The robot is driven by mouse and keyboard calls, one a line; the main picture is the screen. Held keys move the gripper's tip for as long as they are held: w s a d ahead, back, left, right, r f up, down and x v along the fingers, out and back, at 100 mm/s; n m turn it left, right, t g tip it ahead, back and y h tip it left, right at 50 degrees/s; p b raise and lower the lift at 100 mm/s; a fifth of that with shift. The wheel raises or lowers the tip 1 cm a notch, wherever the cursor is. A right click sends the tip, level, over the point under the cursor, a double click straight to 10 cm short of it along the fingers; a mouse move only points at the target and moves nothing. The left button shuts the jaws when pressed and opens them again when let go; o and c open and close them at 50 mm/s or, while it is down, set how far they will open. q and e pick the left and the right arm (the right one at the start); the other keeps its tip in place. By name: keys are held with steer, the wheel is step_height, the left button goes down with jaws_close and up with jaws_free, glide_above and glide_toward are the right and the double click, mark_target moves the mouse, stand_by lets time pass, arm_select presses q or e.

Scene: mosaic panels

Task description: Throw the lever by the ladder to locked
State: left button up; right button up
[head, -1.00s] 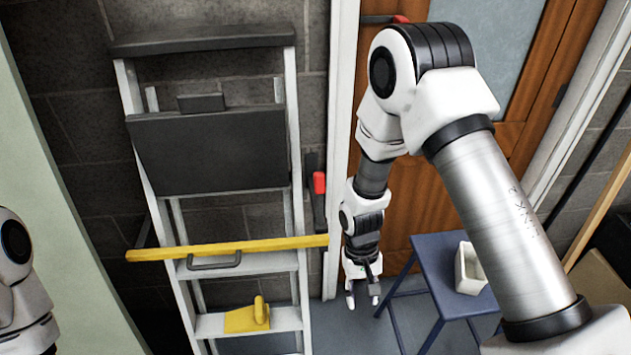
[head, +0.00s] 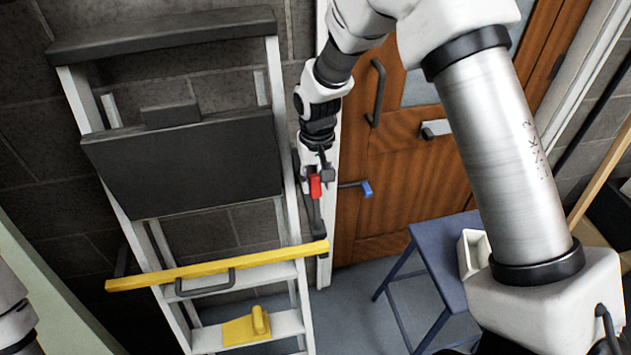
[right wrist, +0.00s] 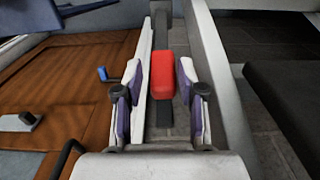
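The lever by the ladder has a red grip (head: 315,187) and sits on a dark narrow plate (head: 319,222) on the wall between the ladder (head: 291,215) and the door frame. My right gripper (head: 318,173) is at the red grip, coming from above. In the right wrist view the red grip (right wrist: 163,75) lies between the two fingertips of my right gripper (right wrist: 160,88), with gaps on both sides. The fingers are open. Part of the lever is hidden by my gripper in the head view. My left gripper is out of view.
A blue-tipped lever (head: 366,188) is to the right, by the wooden door (head: 400,165). The door has a dark pull handle (head: 376,95) and a grey handle (head: 436,129). A yellow bar (head: 215,265) crosses the ladder. A blue stool (head: 428,250) bears a white container (head: 472,253).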

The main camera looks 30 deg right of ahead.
mark_target(316, 201)
steer(key=f, duration=0.1)
steer(key=w+f, duration=0.1)
steer(key=f, duration=0.1)
steer(key=shift+w, duration=0.3)
steer(key=shift+s+r, duration=0.35)
steer(key=shift+s, duration=0.05)
steer(key=shift+c, duration=1.4)
jaws_close()
steer(key=shift+w, duration=0.1)
